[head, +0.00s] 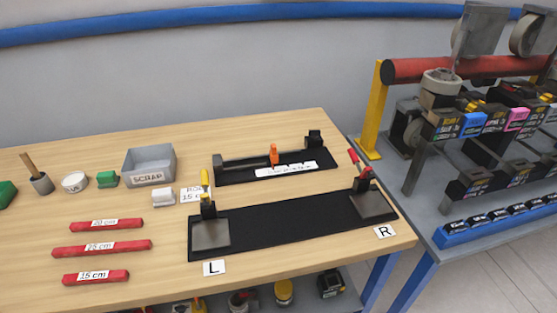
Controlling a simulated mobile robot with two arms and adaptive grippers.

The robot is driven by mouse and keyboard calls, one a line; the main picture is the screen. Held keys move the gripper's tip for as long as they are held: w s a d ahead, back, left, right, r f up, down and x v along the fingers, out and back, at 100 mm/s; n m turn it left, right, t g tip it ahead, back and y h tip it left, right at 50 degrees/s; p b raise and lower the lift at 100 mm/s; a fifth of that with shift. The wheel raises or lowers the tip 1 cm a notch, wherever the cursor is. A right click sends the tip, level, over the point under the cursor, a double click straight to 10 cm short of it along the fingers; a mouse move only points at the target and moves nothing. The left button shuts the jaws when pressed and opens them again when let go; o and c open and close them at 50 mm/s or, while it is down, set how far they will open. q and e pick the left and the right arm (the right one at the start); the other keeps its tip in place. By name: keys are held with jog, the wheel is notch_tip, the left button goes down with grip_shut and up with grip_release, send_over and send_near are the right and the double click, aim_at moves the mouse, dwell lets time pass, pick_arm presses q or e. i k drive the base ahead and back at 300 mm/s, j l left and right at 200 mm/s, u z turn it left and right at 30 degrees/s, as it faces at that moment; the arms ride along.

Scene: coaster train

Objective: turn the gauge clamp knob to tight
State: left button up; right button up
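A black gauge (236,171) lies on the back right of the wooden table, with upright black end pieces. An orange knob (274,153) stands upright on its middle, behind a white label strip (287,169). The print on the strip is too small to read, and I cannot tell from the knob whether the clamp is tight. Neither of my grippers is in view.
A black board (290,222) lies in front of the gauge, with a yellow-handled clamp (206,190) at left and a red-handled clamp (360,165) at right. Red bars (100,247) and a grey scrap bin (150,165) lie left. A loaded rack (460,160) stands right.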

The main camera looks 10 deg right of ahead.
aim_at(314, 133)
jog(key=l+u, duration=0.55)
jog(key=u, duration=0.15)
jog(key=l+u, duration=0.35)
